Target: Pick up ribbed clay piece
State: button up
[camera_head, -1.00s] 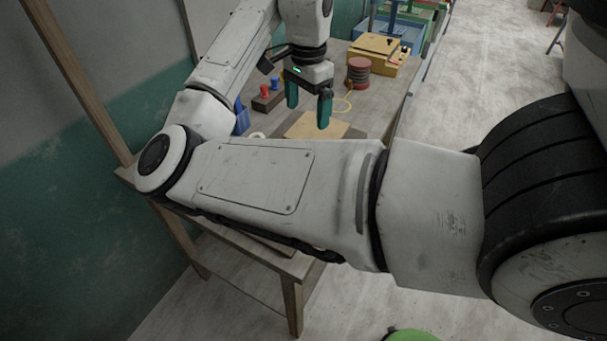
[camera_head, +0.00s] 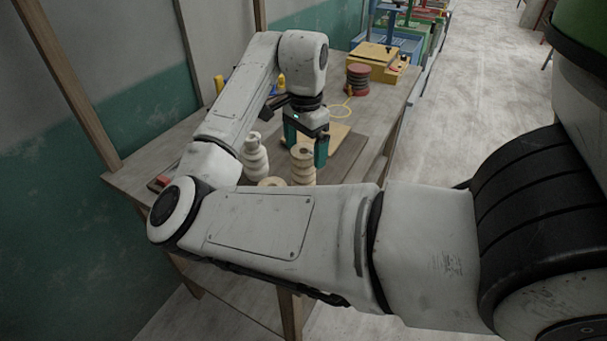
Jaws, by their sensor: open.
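A beige ribbed clay piece (camera_head: 303,172) stands upright on the worktable, with its lower end cut off from view by my forearm. My gripper (camera_head: 306,154) is open and points down at the piece's upper part. One teal finger shows to the left and behind it, the other to its right. I cannot tell whether either finger touches it or whether the piece is fully between them. A paler, bottle-shaped piece with rounded bulges (camera_head: 255,160) stands to the left. Another beige round piece (camera_head: 271,182) shows only its top above my arm.
A tan board (camera_head: 338,134) lies on the wooden table (camera_head: 385,112) behind the gripper. A stack of dark and reddish discs (camera_head: 358,78) and a yellow box (camera_head: 372,64) stand farther back. My forearm hides the table's near part.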

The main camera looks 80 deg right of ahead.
aim_at(304, 168)
jog(key=shift+w+f+p, duration=0.15)
jog(key=shift+f+p, duration=0.3)
jog(key=shift+f, duration=2.8)
jog(key=shift+c, duration=0.4)
jog(key=shift+r, duration=0.1)
jog(key=c, duration=1.5)
